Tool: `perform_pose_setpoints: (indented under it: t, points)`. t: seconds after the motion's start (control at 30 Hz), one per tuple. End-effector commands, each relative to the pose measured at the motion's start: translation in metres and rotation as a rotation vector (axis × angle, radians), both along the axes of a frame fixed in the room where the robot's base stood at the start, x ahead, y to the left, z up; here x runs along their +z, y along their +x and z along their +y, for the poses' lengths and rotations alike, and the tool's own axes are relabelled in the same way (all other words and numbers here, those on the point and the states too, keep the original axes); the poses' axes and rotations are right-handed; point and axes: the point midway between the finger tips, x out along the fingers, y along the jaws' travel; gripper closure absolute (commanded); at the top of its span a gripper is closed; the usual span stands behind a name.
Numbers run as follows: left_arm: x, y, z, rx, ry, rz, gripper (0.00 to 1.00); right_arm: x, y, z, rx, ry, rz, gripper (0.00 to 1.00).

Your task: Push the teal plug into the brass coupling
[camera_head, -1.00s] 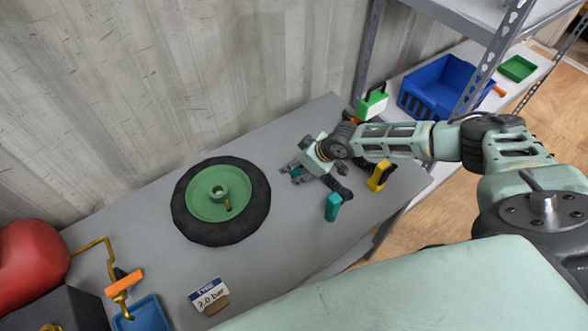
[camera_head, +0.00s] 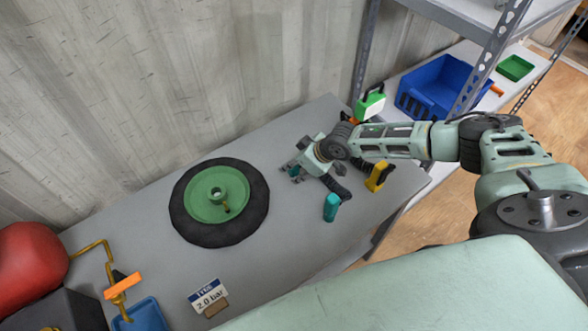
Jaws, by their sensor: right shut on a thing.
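My right gripper (camera_head: 290,170) is over the grey bench, right of the wheel. It is shut on a small teal piece (camera_head: 294,172), which seems to be the teal plug; the fingers hide most of it. A larger teal handle (camera_head: 331,208) with a black ribbed part beside it is just below and right of the gripper. The brass coupling (camera_head: 120,299) appears at the lower left, at the end of the brass pipe (camera_head: 104,250) below an orange lever (camera_head: 122,285). The gripper is far from it. My left gripper is not in view.
A black tyre on a green rim (camera_head: 206,192) lies between gripper and coupling. A pressure card (camera_head: 208,296), a blue tray (camera_head: 147,314) and a red tank (camera_head: 30,258) are near the coupling. A yellow-handled tool (camera_head: 378,176) is right of the gripper. The bench front is clear.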

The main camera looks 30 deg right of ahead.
Motion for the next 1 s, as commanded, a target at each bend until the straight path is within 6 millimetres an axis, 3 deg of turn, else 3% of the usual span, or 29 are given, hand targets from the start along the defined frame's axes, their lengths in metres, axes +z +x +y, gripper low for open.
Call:
perform_pose_setpoints:
  t: [0.27,0.4,0.7,1.0]
  points:
    - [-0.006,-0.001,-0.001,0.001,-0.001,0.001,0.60,0.016,0.001,0.000,0.001,0.001,-0.003,0.93]
    - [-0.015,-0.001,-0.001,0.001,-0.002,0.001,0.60,0.040,0.001,0.000,0.000,0.001,-0.005,0.93]
    - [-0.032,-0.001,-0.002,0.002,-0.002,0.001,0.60,0.075,-0.038,-0.051,-0.003,-0.003,-0.001,0.93]
    - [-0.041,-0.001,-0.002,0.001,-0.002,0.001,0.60,0.101,-0.063,-0.083,-0.001,0.000,0.000,0.93]
